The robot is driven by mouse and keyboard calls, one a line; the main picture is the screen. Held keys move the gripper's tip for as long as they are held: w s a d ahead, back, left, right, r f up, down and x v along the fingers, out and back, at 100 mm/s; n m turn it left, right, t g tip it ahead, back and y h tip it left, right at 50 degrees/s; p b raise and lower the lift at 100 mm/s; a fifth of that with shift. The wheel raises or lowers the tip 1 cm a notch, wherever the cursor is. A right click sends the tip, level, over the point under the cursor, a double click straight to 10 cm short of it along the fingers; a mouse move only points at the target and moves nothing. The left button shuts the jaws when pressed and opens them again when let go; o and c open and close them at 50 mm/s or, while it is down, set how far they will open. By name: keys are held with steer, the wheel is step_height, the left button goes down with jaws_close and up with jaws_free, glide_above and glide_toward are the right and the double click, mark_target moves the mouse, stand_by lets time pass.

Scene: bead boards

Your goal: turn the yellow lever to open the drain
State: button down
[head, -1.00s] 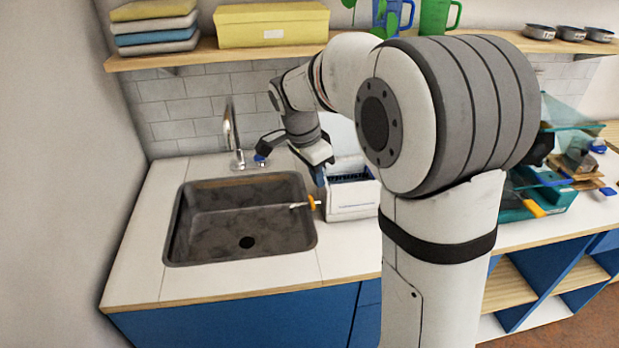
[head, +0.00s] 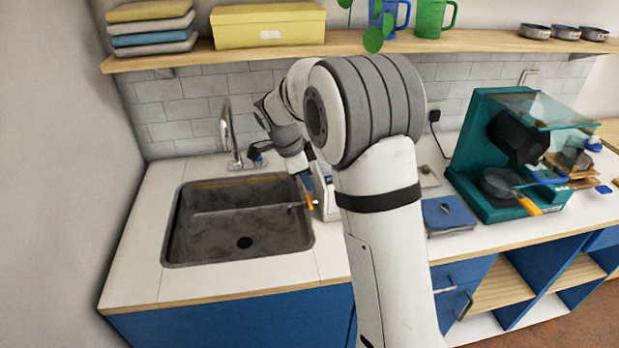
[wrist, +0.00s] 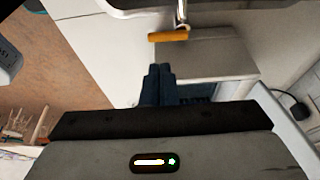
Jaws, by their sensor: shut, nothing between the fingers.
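The yellow lever (head: 309,201) sits at the right rim of the dark sink (head: 176,225), on a thin metal rod that reaches over the basin. The dark drain hole (head: 244,242) shows in the sink floor. My gripper (head: 307,184) points down just above the lever, its blue fingers shut and empty. In the wrist view the lever (wrist: 168,36) lies crosswise ahead of the closed fingertips (wrist: 158,72), with a visible gap in the picture. I cannot tell from the head view whether the fingertips touch the lever.
A white box (wrist: 210,59) stands right beside the lever, partly hidden behind my arm in the head view. The faucet (head: 231,140) rises behind the sink. A teal machine (head: 470,150) and a blue box (head: 447,214) stand to the right. The counter left of the sink is clear.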

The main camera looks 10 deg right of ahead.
mark_target(309, 202)
steer(key=x, duration=0.6)
steer(key=shift+d+f+p, duration=0.1)
steer(key=shift+f+p, duration=0.25)
steer(key=shift+p, duration=0.05)
